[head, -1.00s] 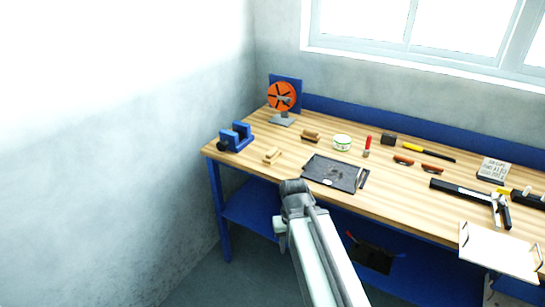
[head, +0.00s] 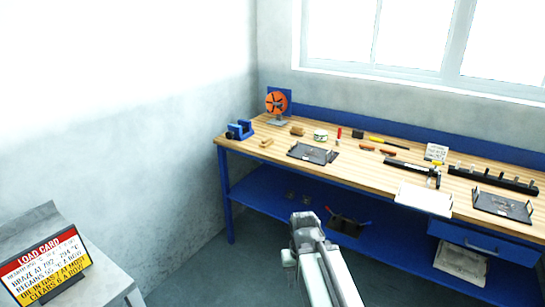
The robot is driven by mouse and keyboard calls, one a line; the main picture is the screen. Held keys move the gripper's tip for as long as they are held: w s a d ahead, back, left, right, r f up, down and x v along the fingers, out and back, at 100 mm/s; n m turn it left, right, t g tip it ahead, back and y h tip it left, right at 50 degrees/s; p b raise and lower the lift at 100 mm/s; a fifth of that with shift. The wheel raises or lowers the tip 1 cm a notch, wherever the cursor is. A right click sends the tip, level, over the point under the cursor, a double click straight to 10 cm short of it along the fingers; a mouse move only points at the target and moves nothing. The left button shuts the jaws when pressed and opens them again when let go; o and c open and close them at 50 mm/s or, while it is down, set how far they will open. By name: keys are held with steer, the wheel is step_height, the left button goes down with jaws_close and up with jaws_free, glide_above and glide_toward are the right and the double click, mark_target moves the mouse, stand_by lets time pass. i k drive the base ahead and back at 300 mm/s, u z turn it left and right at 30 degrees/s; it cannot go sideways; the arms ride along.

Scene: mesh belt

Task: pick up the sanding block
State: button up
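Two small wooden blocks lie on the left part of the workbench (head: 345,151). One is a pale block (head: 266,143) near the front left edge; the other is a browner block (head: 297,130) farther back. They are too small to tell which is the sanding block. My gripper (head: 305,222) is in front of the bench, apart from both blocks and low in the view. Its fingers are not clear, so I cannot tell whether it is open or shut.
A blue vise (head: 240,130) and an orange-disc tool (head: 277,103) stand at the bench's left end. A dark tray (head: 313,153) lies right of the pale block. A load card (head: 45,267) stands on a grey surface at lower left. Floor shows between.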

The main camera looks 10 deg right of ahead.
mark_target(267, 142)
steer(key=i, duration=2.05)
steer(key=u, duration=0.4)
steer(key=i, duration=0.75)
steer(key=u, duration=1.25)
